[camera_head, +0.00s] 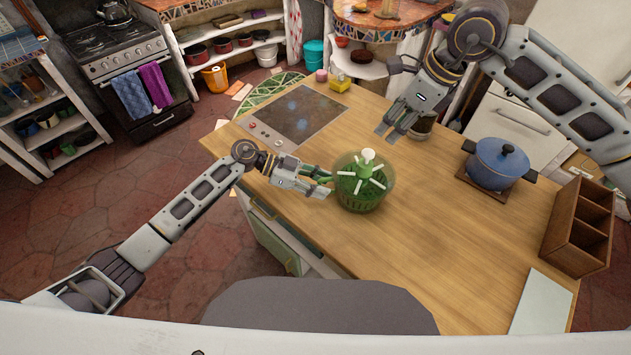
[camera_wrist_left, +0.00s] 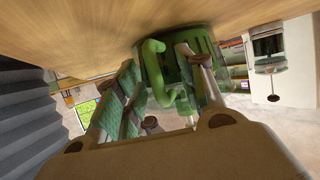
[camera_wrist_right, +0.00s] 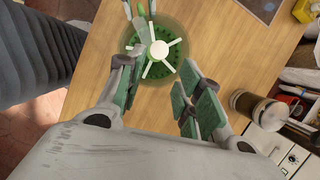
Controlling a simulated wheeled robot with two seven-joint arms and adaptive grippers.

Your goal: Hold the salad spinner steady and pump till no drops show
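The salad spinner (camera_head: 347,200) is a clear greenish bowl with a green inside, standing upright on the wooden counter. Its lid has white spokes and a white pump knob (camera_head: 367,154); the knob also shows in the right wrist view (camera_wrist_right: 159,50). A green hooked handle (camera_wrist_left: 158,75) sticks out of its side. My left gripper (camera_head: 328,183) is at the spinner's left side, its fingers apart on either side of the handle in the left wrist view. My right gripper (camera_head: 389,132) is open and empty, above and behind the spinner. Drops are too small to make out.
A blue pot (camera_head: 497,165) stands on a dark trivet at the right. A wooden divided box (camera_head: 580,228) and a pale board (camera_head: 543,303) lie along the right edge. A dark cooktop (camera_head: 299,112) is behind left. A jar (camera_head: 423,125) stands behind. The front counter is clear.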

